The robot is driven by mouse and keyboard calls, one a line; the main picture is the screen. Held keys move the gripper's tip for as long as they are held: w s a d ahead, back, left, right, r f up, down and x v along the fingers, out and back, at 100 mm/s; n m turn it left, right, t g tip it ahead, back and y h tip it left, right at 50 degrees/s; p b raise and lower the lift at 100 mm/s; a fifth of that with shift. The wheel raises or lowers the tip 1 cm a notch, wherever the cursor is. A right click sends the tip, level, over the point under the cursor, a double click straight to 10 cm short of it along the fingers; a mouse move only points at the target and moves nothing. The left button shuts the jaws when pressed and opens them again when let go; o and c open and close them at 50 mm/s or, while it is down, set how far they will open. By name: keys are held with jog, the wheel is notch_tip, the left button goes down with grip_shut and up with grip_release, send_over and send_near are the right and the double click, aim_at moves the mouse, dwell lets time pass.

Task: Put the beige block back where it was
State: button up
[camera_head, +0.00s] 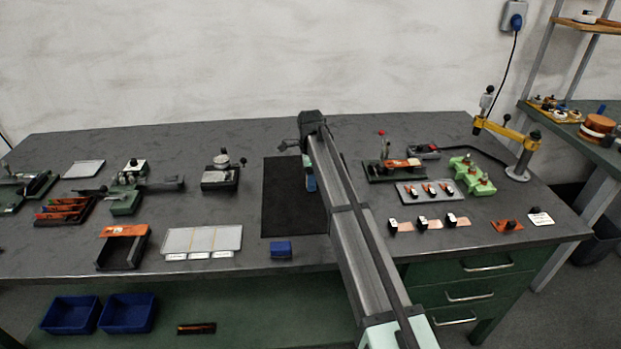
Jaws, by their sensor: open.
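I cannot make out a beige block anywhere in the head view. My arm reaches from the lower right to the back of the table. My gripper (309,180) hangs at its far end, over the right part of the black mat (288,205). It is open; its fingertips are small and partly hidden by my arm, and I see nothing held. My arm also hides a strip of the table and the mat's right edge.
A dark blue block (281,249) lies in front of the mat. A pale panel (203,240) and an orange-topped holder (122,246) stand left. A grey tray (425,193), green fixture (471,175) and yellow-armed stand (507,132) are right. The back middle is clear.

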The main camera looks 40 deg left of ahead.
notch_tip(320, 180, up, 12)
jog(key=shift+r, duration=0.15)
dwell(0.5)
